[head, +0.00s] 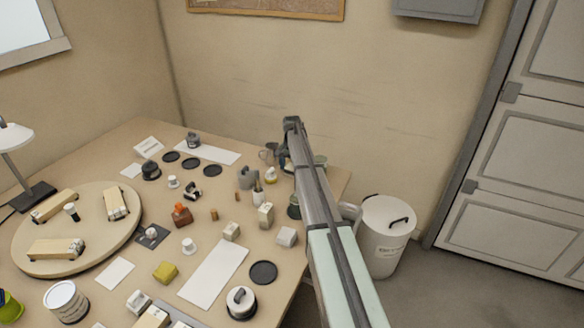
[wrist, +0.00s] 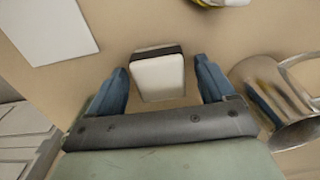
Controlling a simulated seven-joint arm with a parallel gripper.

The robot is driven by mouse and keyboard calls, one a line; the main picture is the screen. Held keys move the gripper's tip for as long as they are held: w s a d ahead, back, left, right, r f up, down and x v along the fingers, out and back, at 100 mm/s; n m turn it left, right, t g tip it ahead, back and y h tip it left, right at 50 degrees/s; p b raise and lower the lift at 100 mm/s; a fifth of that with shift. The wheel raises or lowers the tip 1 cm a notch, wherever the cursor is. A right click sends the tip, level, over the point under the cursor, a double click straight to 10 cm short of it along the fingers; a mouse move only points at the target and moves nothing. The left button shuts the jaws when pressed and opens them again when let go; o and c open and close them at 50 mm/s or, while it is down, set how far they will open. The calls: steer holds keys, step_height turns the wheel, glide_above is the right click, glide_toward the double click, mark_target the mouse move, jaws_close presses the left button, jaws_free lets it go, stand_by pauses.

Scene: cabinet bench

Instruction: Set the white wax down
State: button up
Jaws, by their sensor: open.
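A white block with a dark strip along its far edge (wrist: 158,75), which looks like the white wax, sits between the fingers of my gripper (wrist: 160,88) in the wrist view. The blue fingers are open, with a visible gap on each side of the block. The block appears to rest on the tan table top, though its underside is hidden. In the head view my gripper (head: 284,160) is at the far right part of the table, partly covered by my arm. I cannot make out the block there.
A shiny metal mug (wrist: 280,103) stands close to the right finger. A white sheet (wrist: 46,30) lies at upper left in the wrist view. Many small items crowd the table left of my arm, with a round wooden board (head: 85,262). A white bin (head: 385,235) stands on the floor.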

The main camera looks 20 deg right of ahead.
step_height(320, 180, up, 12)
steer(key=shift+r, duration=0.15)
stand_by(0.7)
